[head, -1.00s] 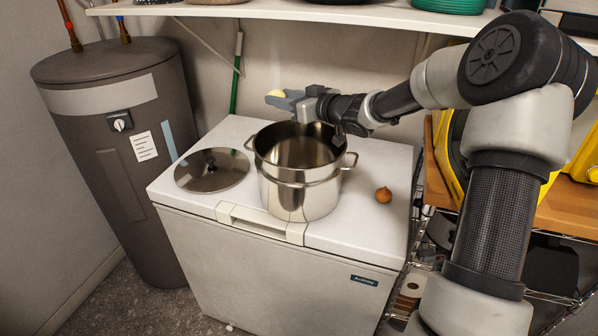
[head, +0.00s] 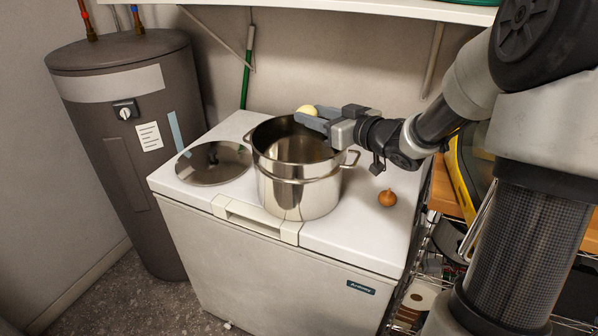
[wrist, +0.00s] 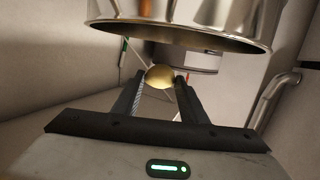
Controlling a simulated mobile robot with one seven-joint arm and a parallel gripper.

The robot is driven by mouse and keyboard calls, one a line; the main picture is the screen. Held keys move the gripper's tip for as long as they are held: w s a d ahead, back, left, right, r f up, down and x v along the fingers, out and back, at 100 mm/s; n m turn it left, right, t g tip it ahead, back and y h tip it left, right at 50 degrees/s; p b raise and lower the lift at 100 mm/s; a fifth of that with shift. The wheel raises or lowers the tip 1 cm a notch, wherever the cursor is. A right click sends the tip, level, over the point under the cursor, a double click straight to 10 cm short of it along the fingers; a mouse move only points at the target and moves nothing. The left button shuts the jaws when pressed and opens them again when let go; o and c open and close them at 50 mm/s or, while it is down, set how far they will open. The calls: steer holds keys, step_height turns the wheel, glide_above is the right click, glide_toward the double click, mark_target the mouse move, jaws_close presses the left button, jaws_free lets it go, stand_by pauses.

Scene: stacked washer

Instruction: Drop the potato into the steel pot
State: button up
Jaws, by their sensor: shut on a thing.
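The pale yellow potato (head: 307,109) is held between the fingers of my gripper (head: 312,119), which is shut on it. In the head view they show at the back rim of the steel pot (head: 300,193); the potato appears higher than the rim. Whether it is over the opening or behind it is hard to tell. The wrist view shows the potato (wrist: 159,76) between both fingertips, with the pot (wrist: 190,20) large at the top of the picture, apart from the potato. The pot stands upright on a white chest freezer (head: 235,195). Its inner floor is partly hidden.
A round lid (head: 207,168) lies left of the pot on the freezer. A small brown onion (head: 387,198) sits to its right. A grey water heater (head: 130,150) stands at left. A white shelf (head: 380,9) runs above, and a wooden surface (head: 470,185) is at right.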

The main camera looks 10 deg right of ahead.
steer(key=shift+f+b, duration=2)
steer(key=shift+f, duration=0.4)
steer(key=shift+c, duration=0.2)
steer(key=o, duration=1.3)
steer(key=shift+c, duration=0.2)
